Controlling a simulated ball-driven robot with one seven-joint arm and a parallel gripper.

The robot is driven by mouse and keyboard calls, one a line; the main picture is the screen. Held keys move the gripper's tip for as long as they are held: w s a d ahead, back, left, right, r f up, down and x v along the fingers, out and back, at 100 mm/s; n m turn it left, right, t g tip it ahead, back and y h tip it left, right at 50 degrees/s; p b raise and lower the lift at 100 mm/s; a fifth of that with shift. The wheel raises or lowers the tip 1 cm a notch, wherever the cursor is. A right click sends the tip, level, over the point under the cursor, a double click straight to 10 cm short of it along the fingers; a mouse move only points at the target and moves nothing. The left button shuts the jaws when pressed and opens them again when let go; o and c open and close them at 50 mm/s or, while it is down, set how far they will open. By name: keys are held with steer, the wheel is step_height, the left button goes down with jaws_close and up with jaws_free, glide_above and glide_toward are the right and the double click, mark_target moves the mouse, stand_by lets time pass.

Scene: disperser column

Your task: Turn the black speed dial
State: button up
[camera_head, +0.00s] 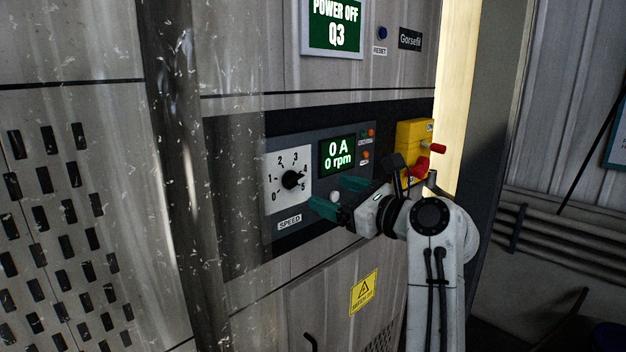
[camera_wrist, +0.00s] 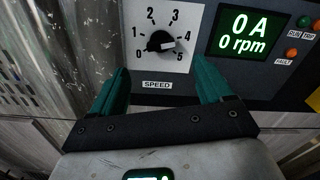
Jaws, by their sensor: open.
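The black speed dial (camera_head: 292,180) sits on a white scale plate marked 0 to 5, above a SPEED label. In the wrist view the dial (camera_wrist: 159,43) has a pale pointer aimed right, near the 4 to 5 side. My gripper (camera_head: 336,195) is open, its green fingers to the right of and a little below the dial in the head view. In the wrist view my gripper (camera_wrist: 163,68) has its fingertips spread to either side of the dial, with the dial beyond them. Nothing is between the fingers, and they appear apart from the dial.
A green display (camera_head: 338,154) reads 0 A and 0 rpm, right of the dial. A yellow box with a red handle (camera_head: 437,148) stands out from the panel beside my arm. A yellow warning sign (camera_head: 363,292) is below. A POWER OFF Q3 sign (camera_head: 334,27) is above.

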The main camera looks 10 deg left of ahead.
mark_target(297, 180)
steer(key=p+x, duration=0.2)
steer(key=x, duration=0.8)
steer(key=shift+w+a, duration=0.2)
steer(key=shift+c, duration=0.4)
steer(key=c, duration=1)
steer(key=shift+o, duration=0.2)
